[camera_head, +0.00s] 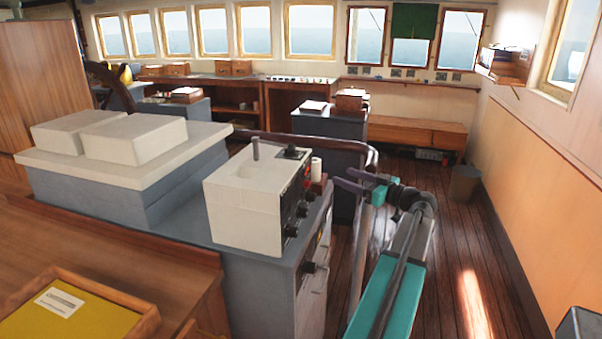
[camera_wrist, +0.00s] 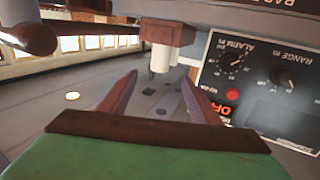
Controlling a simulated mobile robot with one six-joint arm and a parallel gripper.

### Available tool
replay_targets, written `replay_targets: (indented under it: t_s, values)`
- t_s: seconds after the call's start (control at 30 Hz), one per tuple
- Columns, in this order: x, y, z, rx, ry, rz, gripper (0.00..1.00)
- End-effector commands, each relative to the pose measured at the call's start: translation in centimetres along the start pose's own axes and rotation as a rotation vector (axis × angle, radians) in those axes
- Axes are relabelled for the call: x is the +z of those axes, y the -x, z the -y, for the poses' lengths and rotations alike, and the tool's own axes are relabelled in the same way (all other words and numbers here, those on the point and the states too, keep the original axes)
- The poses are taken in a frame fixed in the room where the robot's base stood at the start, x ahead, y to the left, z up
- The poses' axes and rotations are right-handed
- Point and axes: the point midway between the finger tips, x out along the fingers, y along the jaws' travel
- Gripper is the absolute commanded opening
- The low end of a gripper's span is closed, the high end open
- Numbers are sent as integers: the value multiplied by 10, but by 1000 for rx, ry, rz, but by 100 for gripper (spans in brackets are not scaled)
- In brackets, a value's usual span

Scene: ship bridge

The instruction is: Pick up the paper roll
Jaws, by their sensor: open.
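The paper roll (camera_head: 316,168) is a small white upright cylinder. It stands on a small brown block (camera_head: 317,187) beside the right side of the white instrument box (camera_head: 245,205). In the wrist view, which is upside down, the paper roll (camera_wrist: 160,58) shows under the brown block (camera_wrist: 167,32). My gripper (camera_head: 341,179) is just right of the roll, with its fingers pointing toward it. In the wrist view my gripper (camera_wrist: 158,80) is open and empty, and the roll appears ahead between the two fingertips, apart from them.
The instrument box's dark knob panel (camera_wrist: 262,82) is close beside my gripper in the wrist view. A metal handrail (camera_head: 362,230) curves near my arm. A grey cabinet (camera_head: 312,285) carries the box. Open wooden floor (camera_head: 465,230) lies to the right.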

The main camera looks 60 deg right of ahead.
Motion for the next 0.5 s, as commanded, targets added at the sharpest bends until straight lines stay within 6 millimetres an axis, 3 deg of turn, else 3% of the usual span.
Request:
replay_targets:
  t_s: [0.5]
  values:
    - [-2,-17,10,-20,3,-3,57]
